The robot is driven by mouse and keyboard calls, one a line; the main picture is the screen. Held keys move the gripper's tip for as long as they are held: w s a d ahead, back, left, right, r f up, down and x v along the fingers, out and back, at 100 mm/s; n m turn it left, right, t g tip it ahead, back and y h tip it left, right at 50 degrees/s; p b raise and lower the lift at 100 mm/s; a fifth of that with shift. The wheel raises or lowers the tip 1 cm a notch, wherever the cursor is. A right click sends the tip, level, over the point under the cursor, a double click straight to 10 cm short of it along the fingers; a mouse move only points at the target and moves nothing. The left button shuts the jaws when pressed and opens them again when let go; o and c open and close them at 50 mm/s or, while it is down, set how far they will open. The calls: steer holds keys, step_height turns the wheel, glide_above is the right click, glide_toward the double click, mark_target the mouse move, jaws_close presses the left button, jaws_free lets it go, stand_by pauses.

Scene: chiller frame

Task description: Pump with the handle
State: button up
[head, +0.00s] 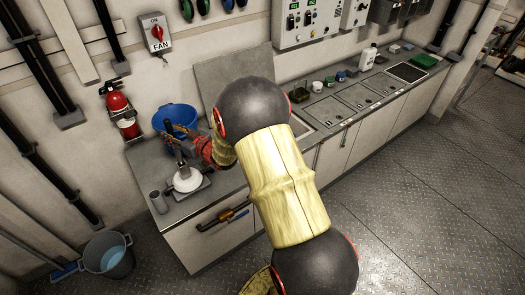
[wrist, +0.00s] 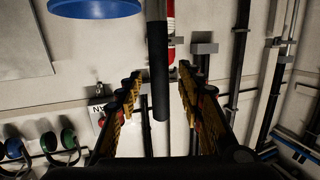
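The pump (head: 187,180), with a round white top on a grey base plate, stands on the left end of the counter in the head view. Its dark handle (head: 180,156) rises beside my gripper (head: 186,139), which partly hides it. In the wrist view, which is upside down, the handle (wrist: 157,50) is a dark bar running in from the top edge to a free end. My gripper (wrist: 158,76) is open there, with one yellow-and-black finger on each side of the handle. Gaps show between the handle and both fingers.
A blue basin (head: 174,115) stands behind the pump; a grey cylinder (head: 158,202) stands left of it. A fire extinguisher (head: 120,110) and a red fan switch (head: 156,33) are on the wall. A bucket (head: 109,256) is on the floor. Floor at right is clear.

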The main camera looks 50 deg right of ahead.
steer(key=s+r, duration=0.1)
steer(key=s, duration=1)
steer(key=shift+d+r, duration=0.15)
steer(key=shift+r, duration=0.2)
steer(key=shift+w, duration=0.1)
